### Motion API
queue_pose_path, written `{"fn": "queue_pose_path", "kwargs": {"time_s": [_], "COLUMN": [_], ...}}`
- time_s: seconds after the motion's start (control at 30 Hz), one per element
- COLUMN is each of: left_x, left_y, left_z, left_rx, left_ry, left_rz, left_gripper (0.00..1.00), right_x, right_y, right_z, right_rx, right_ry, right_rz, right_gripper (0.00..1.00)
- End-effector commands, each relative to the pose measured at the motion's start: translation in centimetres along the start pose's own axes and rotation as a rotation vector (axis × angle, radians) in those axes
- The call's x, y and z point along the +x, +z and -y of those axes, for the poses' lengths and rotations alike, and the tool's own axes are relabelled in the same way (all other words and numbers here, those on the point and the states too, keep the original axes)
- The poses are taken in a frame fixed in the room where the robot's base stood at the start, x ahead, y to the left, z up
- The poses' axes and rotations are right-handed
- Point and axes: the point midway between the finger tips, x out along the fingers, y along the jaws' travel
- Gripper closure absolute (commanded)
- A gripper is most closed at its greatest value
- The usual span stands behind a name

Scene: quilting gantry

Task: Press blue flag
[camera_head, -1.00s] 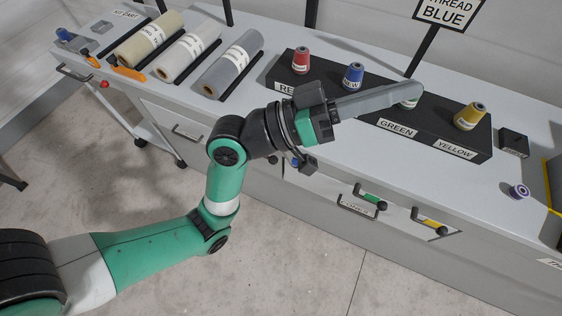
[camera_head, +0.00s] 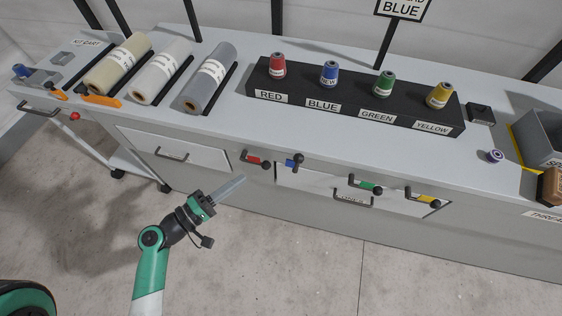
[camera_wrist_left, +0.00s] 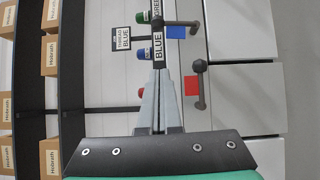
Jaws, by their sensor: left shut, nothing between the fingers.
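The blue flag (camera_head: 290,163) is a small blue tab with a dark knob on the cabinet's front edge, below the BLUE spool label. It also shows in the left wrist view (camera_wrist_left: 177,32), beyond the fingertips and a little to the right. My left gripper (camera_head: 242,180) is shut and empty. It is in front of the cabinet, below and left of the blue flag and apart from it. In the left wrist view its long grey fingers (camera_wrist_left: 158,76) lie together. My right gripper is in neither view.
A red flag (camera_head: 252,160) stands just left of the blue one, near my fingertips. Green (camera_head: 365,185) and yellow (camera_head: 420,197) flags are to the right. Floor space before the cabinet is clear.

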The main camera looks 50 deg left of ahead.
Motion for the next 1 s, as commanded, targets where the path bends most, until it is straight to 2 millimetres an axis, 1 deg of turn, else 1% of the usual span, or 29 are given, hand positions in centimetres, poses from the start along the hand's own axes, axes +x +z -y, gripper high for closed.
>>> {"fn": "queue_pose_path", "kwargs": {"time_s": [0.17,0.27,0.63,0.7,0.8,1.0], "left_x": [1.0,2.5,10.4,11.2,12.2,12.9], "left_y": [0.1,0.2,0.2,1.3,2.2,2.9], "left_z": [0.0,0.0,-0.1,-0.2,-0.1,-0.1], "left_rx": [0.003,0.003,0.003,0.002,0.002,0.001], "left_ry": [-0.001,0.001,0.002,0.0,0.0,0.0], "left_rz": [0.005,0.008,0.007,0.008,0.006,0.002], "left_gripper": [1.0,1.0,1.0,1.0,1.0,1.0], "right_x": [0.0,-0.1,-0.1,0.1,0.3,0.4], "right_y": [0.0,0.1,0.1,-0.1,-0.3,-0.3], "right_z": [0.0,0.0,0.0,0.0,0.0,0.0], "right_rx": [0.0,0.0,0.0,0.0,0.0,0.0], "right_ry": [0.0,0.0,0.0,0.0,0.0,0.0], "right_rz": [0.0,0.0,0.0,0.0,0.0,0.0], "right_gripper": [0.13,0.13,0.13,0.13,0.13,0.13]}}
